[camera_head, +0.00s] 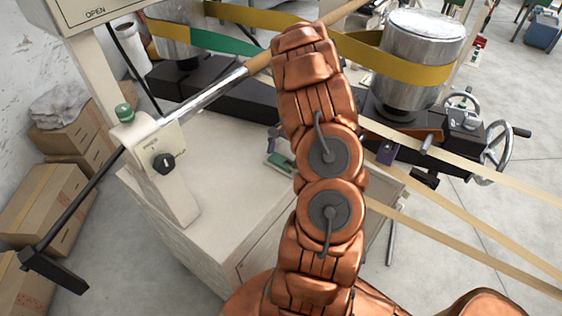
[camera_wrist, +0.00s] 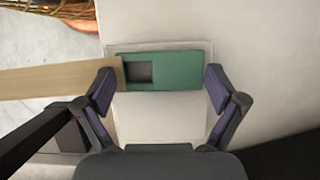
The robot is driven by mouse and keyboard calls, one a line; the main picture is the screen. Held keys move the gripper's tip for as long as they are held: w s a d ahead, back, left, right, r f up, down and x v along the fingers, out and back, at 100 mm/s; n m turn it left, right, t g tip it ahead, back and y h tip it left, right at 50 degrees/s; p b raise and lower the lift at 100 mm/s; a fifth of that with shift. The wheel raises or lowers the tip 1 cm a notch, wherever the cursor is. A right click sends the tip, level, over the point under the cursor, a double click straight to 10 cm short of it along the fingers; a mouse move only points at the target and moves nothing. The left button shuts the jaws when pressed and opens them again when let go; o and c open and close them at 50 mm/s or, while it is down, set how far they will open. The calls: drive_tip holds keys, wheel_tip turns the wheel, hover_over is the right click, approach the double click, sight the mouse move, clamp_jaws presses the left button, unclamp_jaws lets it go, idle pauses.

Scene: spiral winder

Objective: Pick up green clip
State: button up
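The green clip (camera_wrist: 180,72) is a flat green block with a dark square recess. In the wrist view it lies on a pale square pad (camera_wrist: 160,118) on a light surface. My gripper (camera_wrist: 160,88) is open, with one dark purple-lined finger near each end of the clip. Whether either finger touches it cannot be told. In the head view the green clip (camera_head: 281,164) shows in part on the cream cabinet top, beside my copper arm, which hides the rest.
A tan strip (camera_wrist: 55,78) reaches the clip's left end in the wrist view. In the head view, the cream cabinet (camera_head: 215,205) stands under the winder, with a metal drum (camera_head: 415,60) and yellow band behind. A silver rod (camera_head: 205,100) crosses on the left. Cardboard boxes (camera_head: 40,205) stand at left.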

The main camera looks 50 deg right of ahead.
drive_tip(key=c, duration=0.4)
drive_tip(key=shift+r, duration=0.1)
